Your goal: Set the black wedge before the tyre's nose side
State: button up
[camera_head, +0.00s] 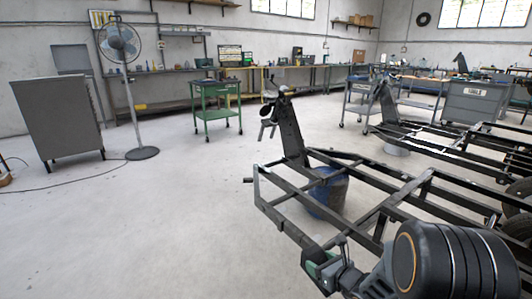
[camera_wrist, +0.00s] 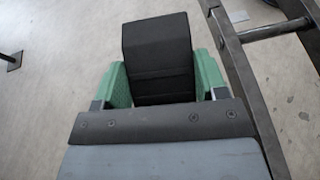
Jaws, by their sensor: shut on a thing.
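The black wedge (camera_wrist: 157,55) is a dark block with a sloped face. In the wrist view it sits between the green fingers of my gripper (camera_wrist: 161,80), which are shut on its sides. In the head view my gripper (camera_head: 322,268) is low, beside the near corner of a black trailer frame. The wedge is hard to tell from the frame there. Dark tyres (camera_head: 518,196) show at the right edge on the trailer frame, partly cut off by the picture edge and partly behind my arm. My gripper is well to the left of them.
The black trailer frame (camera_head: 335,190) stands close by, with a blue drum (camera_head: 328,193) under it. Its rail (camera_wrist: 243,75) runs just right of the wedge. A second frame (camera_head: 440,140) stands behind. A fan (camera_head: 130,100) and green cart (camera_head: 215,105) stand farther back.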

notch_tip(320, 180, up, 40)
jog(key=w+m+t+h+p, duration=0.1)
jog(key=w+m+h+p, duration=0.1)
jog(key=p, duration=3.3)
jog(key=shift+r+h, duration=0.2)
jog(key=shift+h, duration=0.1)
